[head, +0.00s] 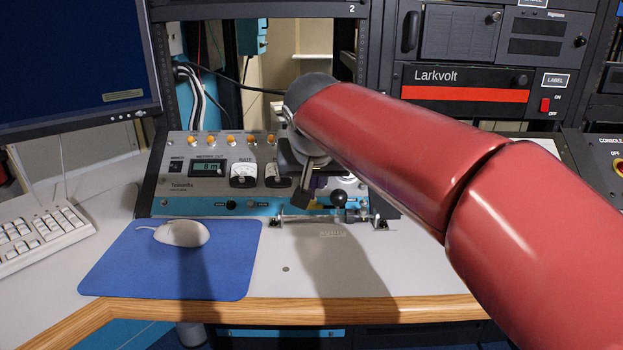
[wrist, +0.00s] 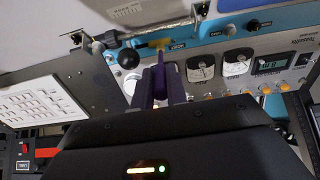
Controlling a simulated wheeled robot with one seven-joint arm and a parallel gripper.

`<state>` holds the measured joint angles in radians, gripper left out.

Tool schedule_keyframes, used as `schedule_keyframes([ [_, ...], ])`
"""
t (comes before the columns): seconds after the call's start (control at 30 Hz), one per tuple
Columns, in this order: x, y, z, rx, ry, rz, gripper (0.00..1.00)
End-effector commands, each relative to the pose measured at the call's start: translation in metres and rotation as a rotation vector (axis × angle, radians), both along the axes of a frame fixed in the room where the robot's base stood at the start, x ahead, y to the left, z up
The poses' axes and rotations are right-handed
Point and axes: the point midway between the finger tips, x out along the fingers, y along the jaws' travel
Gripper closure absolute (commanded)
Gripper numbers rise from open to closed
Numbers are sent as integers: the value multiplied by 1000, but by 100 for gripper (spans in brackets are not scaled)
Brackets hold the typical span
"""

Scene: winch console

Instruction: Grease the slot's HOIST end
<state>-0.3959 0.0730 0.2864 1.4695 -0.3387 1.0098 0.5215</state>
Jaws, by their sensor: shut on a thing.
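My gripper (head: 309,190) is over the back of the desk, in front of the console panel. It is shut on a slim purple tool with a yellow tip (wrist: 160,43), pointing down at the blue strip. The tool partly shows in the head view (head: 319,184). A lever with a black ball knob (head: 338,199) stands just right of the tip; it also shows in the wrist view (wrist: 128,58). A small label (wrist: 177,45) sits beside the tip, too small to read surely.
A metal rod on brackets (head: 380,222) runs along the front of the console (head: 205,180), close to the tool. A white mouse (head: 182,233) lies on a blue mat (head: 130,265) at left, beside a keyboard (head: 35,237). The desk front is mostly clear.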

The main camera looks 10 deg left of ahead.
Motion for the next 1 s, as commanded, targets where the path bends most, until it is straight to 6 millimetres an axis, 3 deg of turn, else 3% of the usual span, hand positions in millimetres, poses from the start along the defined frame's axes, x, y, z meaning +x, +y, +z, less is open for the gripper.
schedule_keyframes([
  [1.0, 4, -14, 0, 0, 0, -3, 100],
])
